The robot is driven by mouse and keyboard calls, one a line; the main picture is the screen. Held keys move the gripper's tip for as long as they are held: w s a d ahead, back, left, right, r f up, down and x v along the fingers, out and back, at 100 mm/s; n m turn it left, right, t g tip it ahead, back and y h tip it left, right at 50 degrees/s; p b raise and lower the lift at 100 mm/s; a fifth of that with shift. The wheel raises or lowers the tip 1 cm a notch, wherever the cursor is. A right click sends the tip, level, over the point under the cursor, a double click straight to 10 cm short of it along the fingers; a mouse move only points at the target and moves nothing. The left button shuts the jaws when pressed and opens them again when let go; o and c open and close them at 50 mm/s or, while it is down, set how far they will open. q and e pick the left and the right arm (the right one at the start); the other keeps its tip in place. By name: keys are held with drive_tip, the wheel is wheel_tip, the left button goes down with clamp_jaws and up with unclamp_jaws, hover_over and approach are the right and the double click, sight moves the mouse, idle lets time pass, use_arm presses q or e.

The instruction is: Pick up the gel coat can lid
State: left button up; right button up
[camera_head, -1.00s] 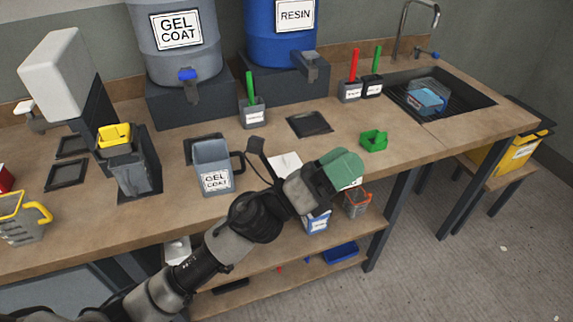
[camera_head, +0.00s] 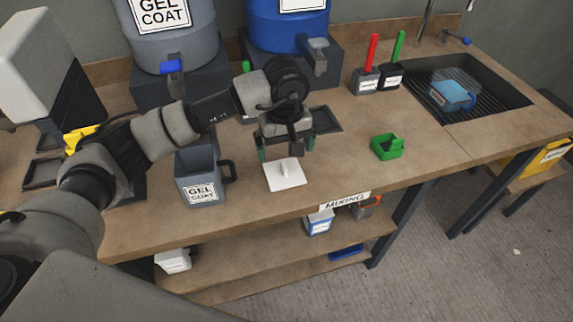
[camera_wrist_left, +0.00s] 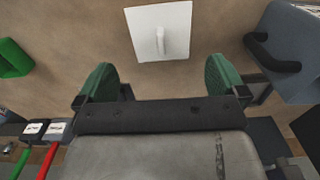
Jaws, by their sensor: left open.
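The gel coat can lid appears to be the flat white square plate (camera_head: 285,175) with a small raised handle, lying on the bench. It also shows in the left wrist view (camera_wrist_left: 150,32), ahead of the fingers. My left gripper (camera_head: 286,148) is open and empty, pointing down just behind and above the lid. In the left wrist view its two green fingertips (camera_wrist_left: 162,80) stand wide apart, with the lid's handle roughly between their lines. The grey gel coat can (camera_head: 200,180) stands upright to the left of the lid, its handle towards it. My right gripper is not seen.
A green tray-like holder (camera_head: 387,147) sits to the right. Behind stand the grey gel coat drum (camera_head: 170,40) and blue resin drum (camera_head: 288,38). Cups with red and green handles (camera_head: 367,78) stand near the sink (camera_head: 480,100).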

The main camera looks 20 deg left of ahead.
sight(284, 166)
use_arm(q)
drive_tip(key=shift+s+f, duration=0.25)
drive_tip(key=shift+f, duration=0.8)
drive_tip(key=shift+w+f, duration=0.15)
drive_tip(key=shift+f, duration=0.2)
drive_tip(key=f, duration=0.1)
drive_tip(key=f+p, duration=0.1)
drive_tip(key=f, duration=0.1)
drive_tip(key=f+p, duration=0.1)
drive_tip(key=shift+w+a+f, duration=0.15)
drive_tip(key=shift+w+a, duration=0.05)
drive_tip(key=shift+w, duration=0.05)
drive_tip(key=shift+f, duration=0.5)
drive_tip(key=c, duration=0.5)
drive_tip(key=shift+c, duration=0.6)
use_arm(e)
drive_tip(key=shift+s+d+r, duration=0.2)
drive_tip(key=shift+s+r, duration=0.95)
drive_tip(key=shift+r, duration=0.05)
use_arm(q)
drive_tip(key=shift+r, duration=0.1)
